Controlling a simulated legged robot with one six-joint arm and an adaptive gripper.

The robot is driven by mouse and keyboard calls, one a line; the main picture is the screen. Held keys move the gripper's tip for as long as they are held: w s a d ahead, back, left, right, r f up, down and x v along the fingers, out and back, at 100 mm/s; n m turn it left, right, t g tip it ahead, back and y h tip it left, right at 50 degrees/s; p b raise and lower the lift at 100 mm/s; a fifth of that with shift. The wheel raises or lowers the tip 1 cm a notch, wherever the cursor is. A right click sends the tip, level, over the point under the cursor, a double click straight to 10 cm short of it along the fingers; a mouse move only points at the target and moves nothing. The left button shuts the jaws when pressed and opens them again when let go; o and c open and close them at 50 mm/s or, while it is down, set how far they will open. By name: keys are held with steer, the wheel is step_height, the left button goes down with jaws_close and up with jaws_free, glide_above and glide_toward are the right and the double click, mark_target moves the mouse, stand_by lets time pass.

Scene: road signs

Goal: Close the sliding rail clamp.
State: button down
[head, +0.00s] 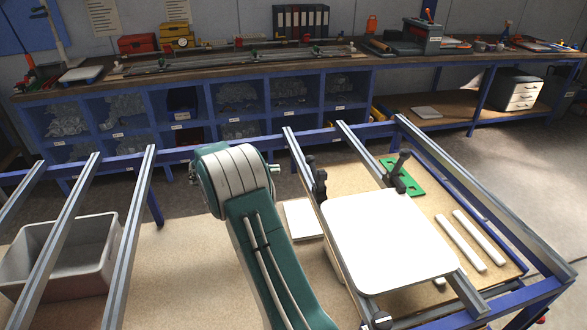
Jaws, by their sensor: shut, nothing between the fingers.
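A white square sign plate (388,240) with rounded corners lies across two grey metal rails at the right. A black clamp (319,183) stands on the left rail at the plate's far left corner. A second black clamp (401,172) with a raised lever stands on the right rail at the far edge. A dark clamp part (382,319) shows at the near end of the left rail. I cannot tell from here whether each clamp touches the plate. My green arm rises left of the plate, and its bend hides what is behind it. My gripper is not in view.
A green plate (402,176) and white strips (470,239) lie on the board under the rails. A grey bin (62,260) sits among rails at the left. A blue workbench (225,110) with tools runs along the back wall.

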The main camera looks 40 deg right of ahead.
mark_target(308, 158)
stand_by(0.3)
steer(key=x, duration=1)
steer(key=shift+r+m, duration=0.6)
steer(key=shift+m, duration=0.1)
steer(key=shift+r, duration=0.3)
steer(key=m, duration=0.1)
steer(key=r+m, duration=0.2)
steer(key=shift+s+a+r+t+h, duration=0.2)
steer(key=shift+s+a+t+h, duration=0.1)
steer(key=shift+s+h, duration=0.1)
steer(key=s+a+r+m+h, duration=0.1)
steer(key=s+a+r+m, duration=0.3)
steer(key=s+m, duration=0.4)
steer(key=shift+a+r+m+h, duration=0.3)
steer(key=shift+r+m, duration=0.4)
steer(key=shift+m, duration=1.1)
